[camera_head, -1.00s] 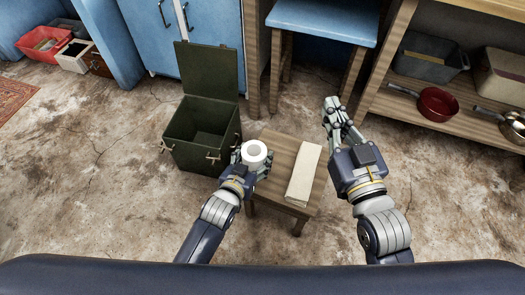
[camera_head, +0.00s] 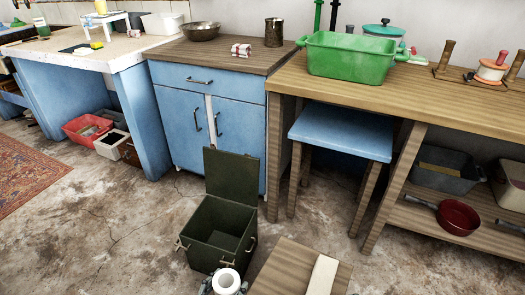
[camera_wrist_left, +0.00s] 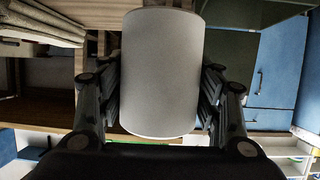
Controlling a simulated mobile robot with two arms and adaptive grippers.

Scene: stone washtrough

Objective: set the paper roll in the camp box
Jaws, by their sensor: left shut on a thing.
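The white paper roll (camera_head: 226,281) shows at the bottom edge of the head view, its round end with the hole facing up. My left gripper (camera_head: 225,288) is shut on it; most of the gripper is cut off by the frame. In the left wrist view the roll (camera_wrist_left: 160,72) fills the space between the fingers of my left gripper (camera_wrist_left: 160,95). The dark green camp box (camera_head: 203,256) stands on the floor just behind the roll, its lid (camera_head: 231,176) raised upright at the back. Its visible inside looks empty. My right gripper is not in view.
A low wooden table (camera_head: 282,270) with a folded cloth (camera_head: 322,275) stands right of the box. A blue cabinet (camera_head: 185,130) and a blue stool (camera_head: 342,133) are behind. A wooden bench (camera_head: 430,95) is at right. Floor left of the box is clear.

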